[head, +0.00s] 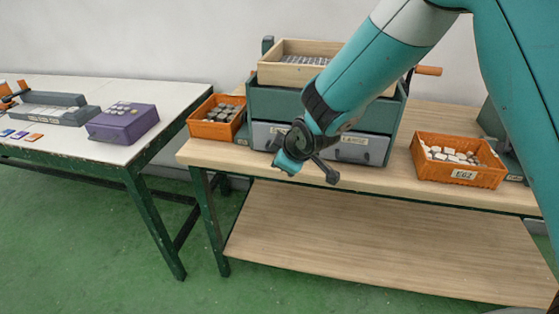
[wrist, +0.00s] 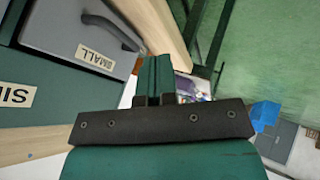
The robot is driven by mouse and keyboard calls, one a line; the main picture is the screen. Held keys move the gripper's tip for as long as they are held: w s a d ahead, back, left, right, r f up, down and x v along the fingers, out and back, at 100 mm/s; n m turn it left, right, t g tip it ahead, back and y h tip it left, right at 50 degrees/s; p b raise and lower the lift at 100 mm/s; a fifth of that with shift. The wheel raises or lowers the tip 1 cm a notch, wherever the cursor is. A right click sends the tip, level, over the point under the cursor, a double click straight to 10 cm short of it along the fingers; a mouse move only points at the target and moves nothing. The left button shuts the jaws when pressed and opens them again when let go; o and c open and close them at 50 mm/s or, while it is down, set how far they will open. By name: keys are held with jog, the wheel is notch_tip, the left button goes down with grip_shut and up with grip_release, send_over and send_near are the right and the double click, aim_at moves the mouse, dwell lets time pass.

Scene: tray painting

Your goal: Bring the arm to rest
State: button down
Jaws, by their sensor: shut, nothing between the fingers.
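My gripper (head: 325,174) hangs at the end of my teal arm in the head view, in front of the green cabinet (head: 262,102) and near the front edge of the wooden bench (head: 382,180). Its jaws show close up in the wrist view (wrist: 156,82), shut and empty. A grey drawer front (wrist: 75,35) with a dark handle and a SMALL label is in the upper left of the wrist view. My arm hides part of the cabinet and its drawers in the head view.
Orange crates of pale pieces stand left (head: 216,128) and right (head: 463,178) of the cabinet. A wooden tray (head: 292,75) sits on top. The white table (head: 70,148) at left holds a purple box (head: 122,125). The lower shelf (head: 370,240) is clear.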

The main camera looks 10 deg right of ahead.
jog(key=s+d+r+m+g+p, duration=0.3)
jog(key=s+r, duration=0.8)
jog(key=s, duration=0.4)
jog(key=s+d+r+m+g+y+p, duration=0.1)
jog(key=s+d+r+g+p, duration=0.3)
jog(key=s+r, duration=0.7)
jog(key=s+m, duration=0.1)
jog(key=s, duration=0.4)
jog(key=shift+r+m+g, duration=0.25)
jog(key=shift+m+g, duration=0.05)
jog(key=shift+m, duration=0.1)
